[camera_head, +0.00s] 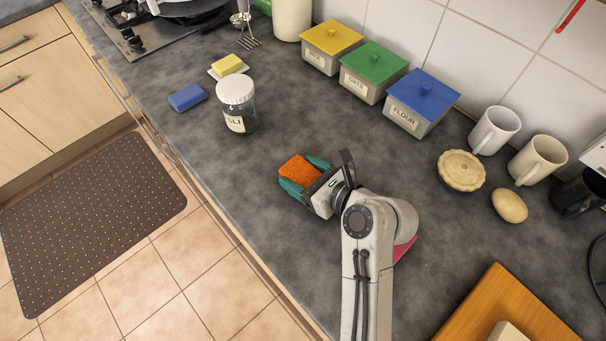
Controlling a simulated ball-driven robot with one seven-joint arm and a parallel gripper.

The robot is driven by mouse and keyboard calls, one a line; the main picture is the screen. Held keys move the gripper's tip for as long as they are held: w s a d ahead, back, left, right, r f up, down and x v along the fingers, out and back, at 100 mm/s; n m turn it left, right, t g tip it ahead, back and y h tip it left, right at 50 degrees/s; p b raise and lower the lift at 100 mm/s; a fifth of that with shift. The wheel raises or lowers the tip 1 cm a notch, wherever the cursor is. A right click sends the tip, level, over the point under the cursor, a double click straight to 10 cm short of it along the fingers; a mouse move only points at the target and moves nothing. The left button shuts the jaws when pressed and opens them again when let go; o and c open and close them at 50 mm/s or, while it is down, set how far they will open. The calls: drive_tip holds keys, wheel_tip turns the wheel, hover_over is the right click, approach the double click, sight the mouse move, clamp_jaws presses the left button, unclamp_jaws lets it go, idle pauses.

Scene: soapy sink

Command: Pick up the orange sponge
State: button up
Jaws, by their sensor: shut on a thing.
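The orange sponge (299,169) is between the teal fingers of my gripper (304,176), over the middle of the grey counter. My gripper is shut on the sponge, with one finger along each side of it. The sponge's top face shows; the fingers and the gripper body hide parts of its sides. I cannot tell whether the sponge touches the counter or is held just above it.
A glass jar (238,117) with a white lid stands behind and left of the sponge. A flour canister (418,114), a pie (461,170) and a wooden board (515,308) are to the right. Counter around my gripper is clear.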

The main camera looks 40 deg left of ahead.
sight(300, 174)
drive_tip(key=shift+r, duration=0.1)
drive_tip(key=shift+c, duration=0.3)
drive_tip(key=shift+r, duration=0.2)
drive_tip(key=r, duration=0.3)
drive_tip(key=shift+s+a+r, duration=0.1)
drive_tip(key=shift+s, duration=0.2)
drive_tip(key=s+a+r, duration=0.5)
drive_tip(key=s+r, duration=0.4)
drive_tip(key=s, duration=0.3)
drive_tip(key=shift+s, duration=0.25)
